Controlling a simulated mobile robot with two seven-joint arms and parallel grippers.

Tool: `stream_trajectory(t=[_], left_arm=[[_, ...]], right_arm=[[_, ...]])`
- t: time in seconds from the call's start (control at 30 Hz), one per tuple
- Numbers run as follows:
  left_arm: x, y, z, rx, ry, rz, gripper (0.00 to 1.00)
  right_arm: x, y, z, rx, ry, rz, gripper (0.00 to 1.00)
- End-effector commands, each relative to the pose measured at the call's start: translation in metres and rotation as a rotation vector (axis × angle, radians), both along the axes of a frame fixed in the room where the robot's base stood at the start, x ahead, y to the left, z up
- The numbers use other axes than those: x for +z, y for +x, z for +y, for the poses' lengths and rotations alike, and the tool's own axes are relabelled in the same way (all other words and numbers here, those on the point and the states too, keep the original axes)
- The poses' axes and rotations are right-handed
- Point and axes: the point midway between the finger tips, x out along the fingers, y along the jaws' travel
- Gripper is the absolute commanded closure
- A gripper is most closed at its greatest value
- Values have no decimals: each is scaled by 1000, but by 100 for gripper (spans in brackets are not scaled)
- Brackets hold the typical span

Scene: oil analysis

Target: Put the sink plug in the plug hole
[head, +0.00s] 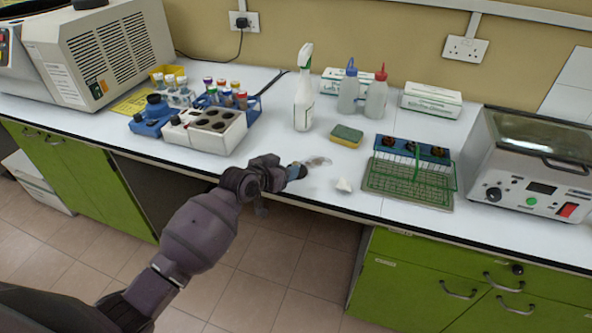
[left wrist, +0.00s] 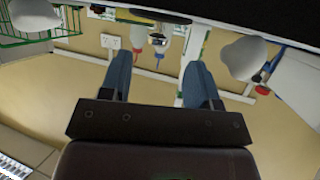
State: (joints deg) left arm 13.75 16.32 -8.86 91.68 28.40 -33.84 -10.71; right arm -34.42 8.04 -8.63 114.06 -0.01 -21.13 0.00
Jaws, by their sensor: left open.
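My left gripper (head: 297,172) is at the front edge of the white counter, just left of a pale, see-through item (head: 318,162) whose kind I cannot tell. In the left wrist view the two blue fingers of the left gripper (left wrist: 158,60) stand apart with nothing held between them. A small white item (head: 343,185) lies on the counter to the right. The wrist picture is upside down and shows two pale, rounded shapes, one at the upper left (left wrist: 35,15) and one on the right (left wrist: 249,57). I cannot make out a sink plug or a plug hole. My right gripper does not show.
A green wire rack (head: 410,182) stands right of the gripper. A sponge (head: 347,136), a white spray bottle (head: 304,95) and two wash bottles (head: 375,102) stand behind. A white block with wells (head: 205,130) is on the left. The counter's front middle is mostly clear.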

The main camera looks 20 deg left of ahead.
Motion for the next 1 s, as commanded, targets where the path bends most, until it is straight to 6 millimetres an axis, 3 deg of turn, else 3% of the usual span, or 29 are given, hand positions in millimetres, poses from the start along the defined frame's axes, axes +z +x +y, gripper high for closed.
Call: stream_trajectory(t=[0.33, 0.67, 1.0], left_arm=[[-17, 35, -16, -1, -1, 0, 44], [-18, 40, -17, 0, -1, 0, 44], [-18, 40, -17, 0, 0, 0, 93]], right_arm=[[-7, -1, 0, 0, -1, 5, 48], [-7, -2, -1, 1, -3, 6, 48], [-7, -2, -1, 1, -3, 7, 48]])
